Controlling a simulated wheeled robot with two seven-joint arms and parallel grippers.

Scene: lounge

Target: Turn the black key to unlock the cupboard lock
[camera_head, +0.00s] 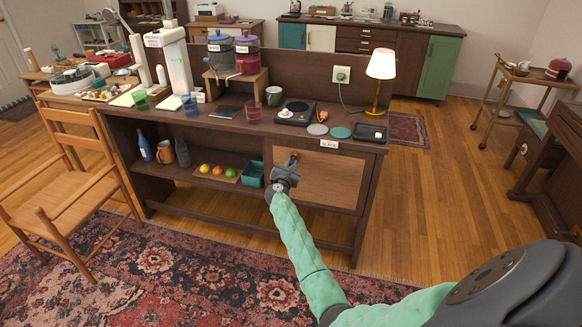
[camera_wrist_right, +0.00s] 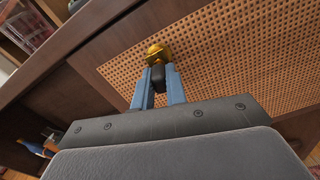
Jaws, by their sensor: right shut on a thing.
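The cupboard (camera_head: 322,179) has a woven cane door on the right side of the wooden counter, and the door looks closed. In the right wrist view the brass lock (camera_wrist_right: 157,53) sits near the edge of the cane panel (camera_wrist_right: 225,60). The black key (camera_wrist_right: 158,76) is at the lock, between the blue fingers of my right gripper (camera_wrist_right: 158,85). The gripper is shut on the key's head. How far the key is turned cannot be told. In the head view my right gripper (camera_head: 285,170) is at the door's upper left. My left gripper is not in view.
A teal bin (camera_head: 253,174) stands on the open shelf just left of the gripper, beside several fruits. The countertop above holds a black hotplate (camera_head: 295,113), a lamp (camera_head: 380,75) and a tray (camera_head: 370,133). A wooden chair (camera_head: 75,190) stands at left.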

